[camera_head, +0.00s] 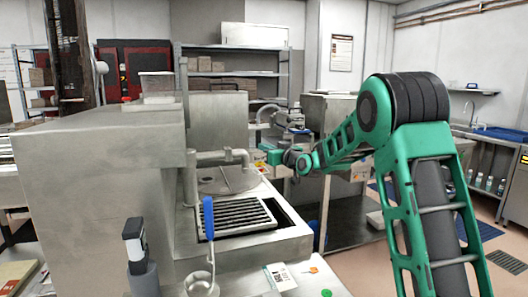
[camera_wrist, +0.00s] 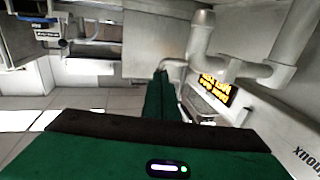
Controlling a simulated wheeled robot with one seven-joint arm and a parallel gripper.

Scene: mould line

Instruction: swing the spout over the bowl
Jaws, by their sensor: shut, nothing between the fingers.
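The spout (camera_head: 218,156) is a grey metal pipe that rises from the machine and bends to the right in the head view. Its pipework also shows at the upper right of the wrist view (camera_wrist: 202,42). A round grey shape that looks like the bowl (camera_head: 228,180) lies below the spout, partly hidden by it. My gripper (camera_head: 256,157) is just right of the spout's end; I cannot tell whether they touch. In the wrist view the green fingers (camera_wrist: 160,74) are together with nothing between them, and the pipework is to their right.
A slotted grate (camera_head: 238,215) lies in front of the bowl. A blue-handled tool (camera_head: 208,218) stands upright at the front. A large metal housing (camera_head: 95,190) fills the left. A card (camera_head: 280,277) lies on the front counter. Floor shows at the right.

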